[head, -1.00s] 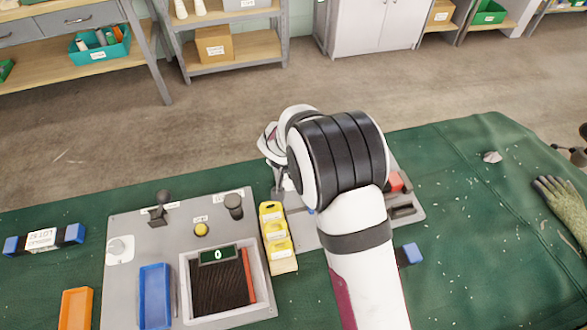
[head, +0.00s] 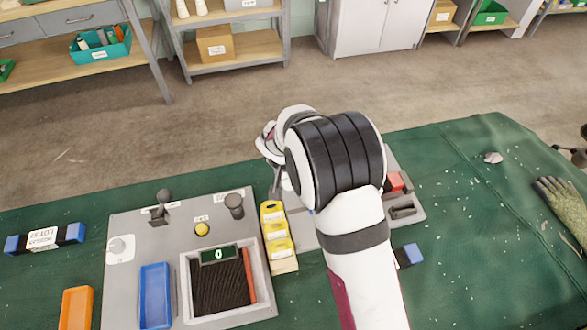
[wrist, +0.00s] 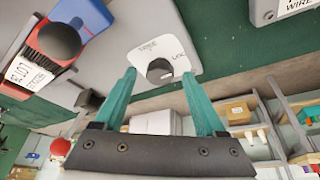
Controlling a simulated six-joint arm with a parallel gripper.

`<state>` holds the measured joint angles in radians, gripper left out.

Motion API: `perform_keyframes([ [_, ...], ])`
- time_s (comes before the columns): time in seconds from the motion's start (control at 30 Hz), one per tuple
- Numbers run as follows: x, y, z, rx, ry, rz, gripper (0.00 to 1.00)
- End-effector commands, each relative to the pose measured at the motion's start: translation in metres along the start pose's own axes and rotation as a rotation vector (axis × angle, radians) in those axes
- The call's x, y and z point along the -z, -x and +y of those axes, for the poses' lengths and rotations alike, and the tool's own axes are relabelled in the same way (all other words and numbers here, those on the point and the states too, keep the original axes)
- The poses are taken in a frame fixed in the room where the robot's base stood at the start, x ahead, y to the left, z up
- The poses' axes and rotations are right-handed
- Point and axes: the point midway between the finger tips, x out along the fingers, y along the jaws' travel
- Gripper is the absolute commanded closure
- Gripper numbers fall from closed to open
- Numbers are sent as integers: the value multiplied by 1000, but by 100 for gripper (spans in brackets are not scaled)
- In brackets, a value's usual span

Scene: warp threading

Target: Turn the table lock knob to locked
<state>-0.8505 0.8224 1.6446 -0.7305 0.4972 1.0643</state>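The table lock knob (wrist: 160,71) is a small dark round knob on a white plate (wrist: 181,43) with printed labels, one reading like "LOCK". The plate sits at the corner of a grey panel in the wrist view. My gripper (wrist: 158,75) has two teal fingers, spread open, with the knob showing between their tips. I see no finger clearly touching the knob, and the depth gap is hard to judge. The knob's pointer direction is too small to tell. In the head view my arm hides the knob and most of my gripper.
A red-and-black part (wrist: 40,62) and a blue block (wrist: 82,14) lie beside the knob plate. Yellow labelled holders (head: 275,235) stand left of my arm. A grey console (head: 130,275) with levers, a yellow button and a blue tray is further left. Green cloth to the right is mostly clear.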

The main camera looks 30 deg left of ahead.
Motion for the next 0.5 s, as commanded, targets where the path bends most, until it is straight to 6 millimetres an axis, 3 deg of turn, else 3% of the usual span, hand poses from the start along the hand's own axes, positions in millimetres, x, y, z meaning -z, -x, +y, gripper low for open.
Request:
perform_keyframes([
  [0.13, 0, 2, 0, 0, 0, 1, 27],
  [0.23, 1, 15, 0, 1, 0, 2, 27],
  [0.5, 1, 99, -1, 4, 0, 4, 27],
])
